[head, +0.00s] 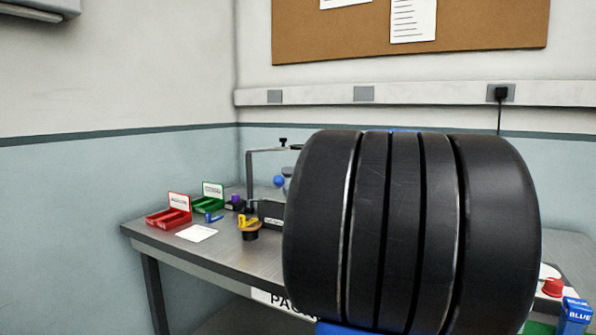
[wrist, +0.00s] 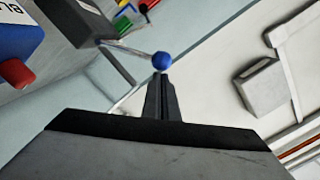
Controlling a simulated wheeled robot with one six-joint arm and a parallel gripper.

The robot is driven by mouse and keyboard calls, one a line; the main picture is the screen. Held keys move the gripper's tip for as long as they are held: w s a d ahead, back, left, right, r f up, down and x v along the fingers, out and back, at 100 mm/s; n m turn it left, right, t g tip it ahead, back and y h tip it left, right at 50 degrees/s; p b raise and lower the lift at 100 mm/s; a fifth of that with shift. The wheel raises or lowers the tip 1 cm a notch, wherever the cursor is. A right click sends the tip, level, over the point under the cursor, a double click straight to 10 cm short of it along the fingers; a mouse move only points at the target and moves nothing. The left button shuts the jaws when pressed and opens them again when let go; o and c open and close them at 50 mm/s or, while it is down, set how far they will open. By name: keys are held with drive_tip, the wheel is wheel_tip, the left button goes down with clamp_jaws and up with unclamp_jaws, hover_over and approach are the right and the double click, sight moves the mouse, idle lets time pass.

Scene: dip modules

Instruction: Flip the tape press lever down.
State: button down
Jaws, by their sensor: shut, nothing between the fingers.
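The tape press lever shows in the wrist view as a thin metal rod (wrist: 128,50) ending in a blue ball knob (wrist: 162,61). The rod runs from a dark block (wrist: 75,22) at the upper left. In the head view, the blue knob (head: 279,181) stands above the bench, just left of my arm. My gripper (wrist: 162,77) is shut and empty, its fingertips just short of the knob in the wrist picture. I cannot tell whether they touch it. My arm hides the gripper and most of the press in the head view.
A red bin (head: 169,217) and a green bin (head: 207,203) stand on the grey bench (head: 235,252) at left, near a white card (head: 197,233). A thin dark stand (head: 249,172) rises behind. A blue box (head: 577,316) is at the right edge.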

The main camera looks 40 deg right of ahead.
drive_tip(key=shift+s+a+f, duration=0.2)
drive_tip(key=shift+a+f, duration=0.15)
drive_tip(key=shift+a, duration=0.3)
drive_tip(key=shift+a+f, duration=0.1)
drive_tip(key=s+d+r, duration=0.4)
drive_tip(key=s+d, duration=0.2)
drive_tip(key=s, duration=0.3)
drive_tip(key=shift+d, duration=0.35)
idle(0.5)
